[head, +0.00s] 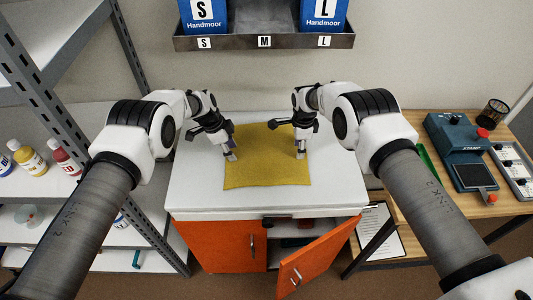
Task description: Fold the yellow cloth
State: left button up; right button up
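The yellow cloth (265,171) lies spread on the white top of the orange cabinet, looking flat and unfolded, with its front edge toward me. My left gripper (231,156) points down at the left side of the cloth, near its edge. My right gripper (300,153) points down at the right side of the cloth, near its edge. The fingertips of both are small in this view. I cannot tell whether either is open or shut, or whether it touches the cloth.
The white cabinet top (200,190) is otherwise clear. An orange door (312,262) hangs open below. A metal shelf with bottles (30,158) stands left; a wooden table (480,203) with a blue device (457,142) stands right. A wall rack (265,42) holds blue glove boxes.

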pick_arm(q)
jog(key=shift+s+f, duration=0.1)
grip_shut()
pick_arm(e)
jog(key=shift+s, duration=0.1)
grip_shut()
